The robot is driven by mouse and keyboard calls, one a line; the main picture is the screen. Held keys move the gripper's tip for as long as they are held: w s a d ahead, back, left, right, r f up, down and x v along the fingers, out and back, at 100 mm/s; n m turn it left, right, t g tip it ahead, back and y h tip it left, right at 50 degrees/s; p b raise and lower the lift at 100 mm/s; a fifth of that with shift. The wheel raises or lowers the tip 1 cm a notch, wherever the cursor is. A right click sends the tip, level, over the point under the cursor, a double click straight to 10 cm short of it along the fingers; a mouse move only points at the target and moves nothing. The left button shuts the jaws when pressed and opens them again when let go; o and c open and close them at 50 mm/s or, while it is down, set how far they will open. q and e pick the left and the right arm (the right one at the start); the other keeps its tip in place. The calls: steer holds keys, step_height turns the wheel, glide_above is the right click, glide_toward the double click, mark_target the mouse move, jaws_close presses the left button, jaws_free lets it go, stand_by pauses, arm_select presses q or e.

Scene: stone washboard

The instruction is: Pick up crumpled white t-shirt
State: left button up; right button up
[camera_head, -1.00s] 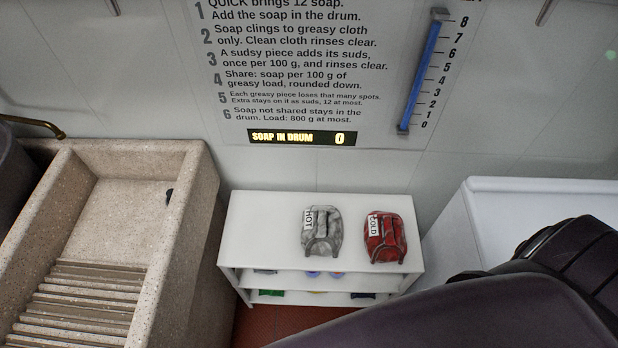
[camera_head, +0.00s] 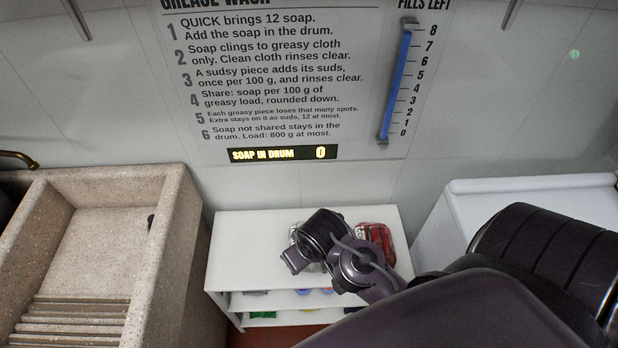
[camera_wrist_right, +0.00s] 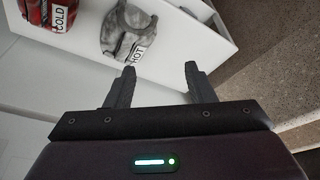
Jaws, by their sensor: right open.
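I cannot make out a crumpled white t-shirt in either view. In the right wrist view my right gripper (camera_wrist_right: 158,72) is open, with nothing between its fingers. Beyond the fingertips lies a grey pouch (camera_wrist_right: 124,36) marked HOT on the white shelf top. In the head view my right arm reaches in from the right over the white shelf unit (camera_head: 240,245) and hides most of the grey pouch. The left gripper is not in view.
A red pouch (camera_head: 375,238) marked COLD lies beside the grey one. Small coloured things, one green (camera_head: 263,314), are on the lower shelves, partly hidden. A stone washboard sink (camera_head: 175,260) stands left; a white cabinet (camera_head: 530,184) stands right. The wall display (camera_head: 283,153) reads 0.

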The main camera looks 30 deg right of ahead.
steer(key=w+d+f+m, duration=0.2)
steer(key=w+f, duration=0.1)
steer(key=f, duration=0.1)
steer(key=w+d+f+m+h, duration=0.1)
steer(key=w+d+f+m, duration=0.1)
steer(key=w+d+f, duration=0.1)
steer(key=w+d+f+m+h, duration=0.1)
steer(key=w+d+f+m, duration=0.2)
steer(key=f, duration=0.3)
steer(key=shift+d, duration=0.15)
steer(key=shift+w+a+x, duration=0.1)
steer(key=shift+x, duration=1.4)
steer(key=shift+w+a+x, duration=0.1)
steer(key=shift+x, duration=1.45)
steer(key=shift+r, duration=0.1)
jaws_close()
